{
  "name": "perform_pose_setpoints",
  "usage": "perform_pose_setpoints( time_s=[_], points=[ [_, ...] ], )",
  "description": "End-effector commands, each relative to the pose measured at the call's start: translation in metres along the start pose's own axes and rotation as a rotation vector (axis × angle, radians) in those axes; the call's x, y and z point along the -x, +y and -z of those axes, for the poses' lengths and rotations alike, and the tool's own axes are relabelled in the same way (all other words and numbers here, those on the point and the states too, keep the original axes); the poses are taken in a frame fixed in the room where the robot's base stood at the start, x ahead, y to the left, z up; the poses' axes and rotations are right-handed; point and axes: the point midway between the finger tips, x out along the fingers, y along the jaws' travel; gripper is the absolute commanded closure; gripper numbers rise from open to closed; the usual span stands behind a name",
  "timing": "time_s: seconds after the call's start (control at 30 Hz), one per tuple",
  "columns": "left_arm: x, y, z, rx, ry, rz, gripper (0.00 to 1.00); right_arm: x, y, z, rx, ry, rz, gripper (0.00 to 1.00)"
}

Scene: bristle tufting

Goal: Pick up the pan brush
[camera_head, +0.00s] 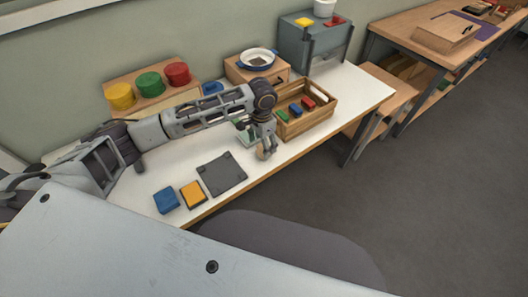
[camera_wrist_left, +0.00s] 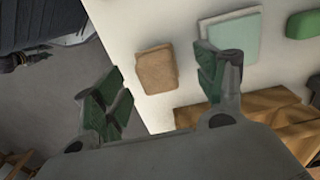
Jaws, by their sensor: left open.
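A small tan block (camera_wrist_left: 157,68), which I take to be the pan brush, lies on the white table near its front edge. In the head view it is a small tan patch (camera_head: 264,154) partly hidden by my left gripper (camera_head: 262,140). In the left wrist view the left gripper (camera_wrist_left: 160,95) is open, and the block shows in the gap between its green-padded fingers, beyond the tips. Nothing is held. I cannot make out bristles on the block. My right gripper is not in view.
A pale green pad (camera_wrist_left: 232,36) lies beside the block. A wooden crate (camera_head: 310,125) with red, blue and green pieces stands close to the gripper's right. A dark grey mat (camera_head: 222,174), an orange block (camera_head: 193,194) and a blue block (camera_head: 166,200) lie to the left.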

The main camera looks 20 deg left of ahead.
Motion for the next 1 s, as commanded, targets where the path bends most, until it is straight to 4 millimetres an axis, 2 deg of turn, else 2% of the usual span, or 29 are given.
perform_pose_setpoints(
  time_s=[0.3, 0.47, 0.67, 0.93, 1.0],
  points=[
    [-0.034, 0.005, 0.004, 0.000, -0.003, -0.001, 0.29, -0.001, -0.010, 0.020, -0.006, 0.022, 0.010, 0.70],
    [-0.044, 0.004, 0.004, 0.000, -0.001, 0.000, 0.29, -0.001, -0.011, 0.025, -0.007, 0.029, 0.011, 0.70],
    [-0.044, 0.004, 0.004, -0.001, 0.000, 0.000, 0.29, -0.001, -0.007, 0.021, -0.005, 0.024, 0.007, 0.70],
    [-0.044, 0.004, 0.004, -0.001, 0.000, 0.000, 0.29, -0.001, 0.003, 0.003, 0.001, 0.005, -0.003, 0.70],
    [-0.044, 0.004, 0.004, -0.001, 0.000, 0.000, 0.36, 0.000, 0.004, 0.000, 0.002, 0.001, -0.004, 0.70]
  ],
)
